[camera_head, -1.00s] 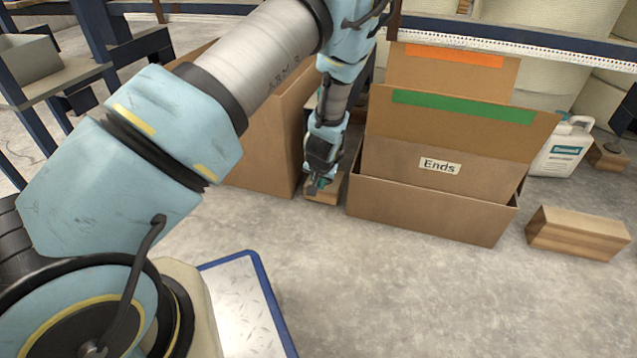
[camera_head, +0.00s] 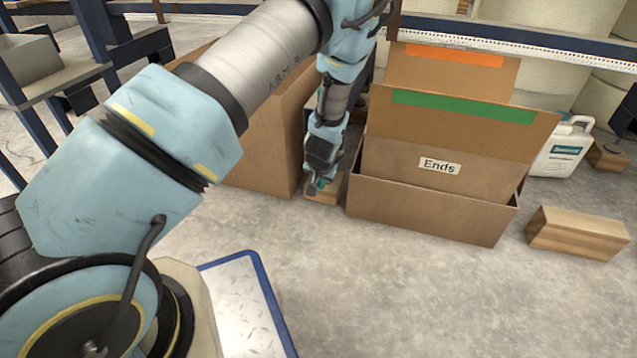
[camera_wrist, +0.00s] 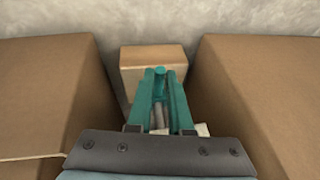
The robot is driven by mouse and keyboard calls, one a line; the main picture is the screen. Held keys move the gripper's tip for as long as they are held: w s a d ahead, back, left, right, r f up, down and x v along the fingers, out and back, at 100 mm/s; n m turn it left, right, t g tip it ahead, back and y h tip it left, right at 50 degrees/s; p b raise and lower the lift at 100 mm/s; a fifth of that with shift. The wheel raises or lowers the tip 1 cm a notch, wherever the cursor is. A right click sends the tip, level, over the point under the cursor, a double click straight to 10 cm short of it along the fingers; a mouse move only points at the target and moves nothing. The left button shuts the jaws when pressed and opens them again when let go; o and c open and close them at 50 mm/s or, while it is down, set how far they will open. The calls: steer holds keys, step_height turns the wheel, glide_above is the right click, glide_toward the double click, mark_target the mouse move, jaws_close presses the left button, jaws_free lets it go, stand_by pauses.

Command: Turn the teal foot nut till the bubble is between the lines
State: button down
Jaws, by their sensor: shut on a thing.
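My gripper (camera_head: 316,187) reaches down into the narrow gap between two cardboard boxes, low over a wooden block (camera_head: 327,194). In the wrist view my teal fingers (camera_wrist: 160,77) are shut on the teal foot nut (camera_wrist: 159,70), whose rounded end shows between the fingertips. A greyish rod shows between the fingers behind it. The wooden block (camera_wrist: 153,58) lies just beyond the fingertips. The bubble and its lines are not visible in either view.
A tall cardboard box (camera_head: 262,150) stands close left of my gripper, and an open box labelled "Ends" (camera_head: 430,212) stands close right. Another wooden block (camera_head: 577,233) and a white jug (camera_head: 562,150) are farther right. The floor in front is clear.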

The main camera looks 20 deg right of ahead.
steer(key=shift+s+d+n+y+p, duration=0.4)
steer(key=shift+d+n+y+p, duration=0.15)
steer(key=shift+n+p, duration=0.75)
steer(key=c, duration=0.8)
jaws_free()
steer(key=shift+c, duration=0.2)
steer(key=shift+r, duration=0.15)
steer(key=p+v, duration=0.5)
steer(key=v, duration=0.5)
steer(key=shift+s+r+p, duration=0.2)
steer(key=shift+s+p, duration=0.05)
steer(key=shift+p, duration=0.05)
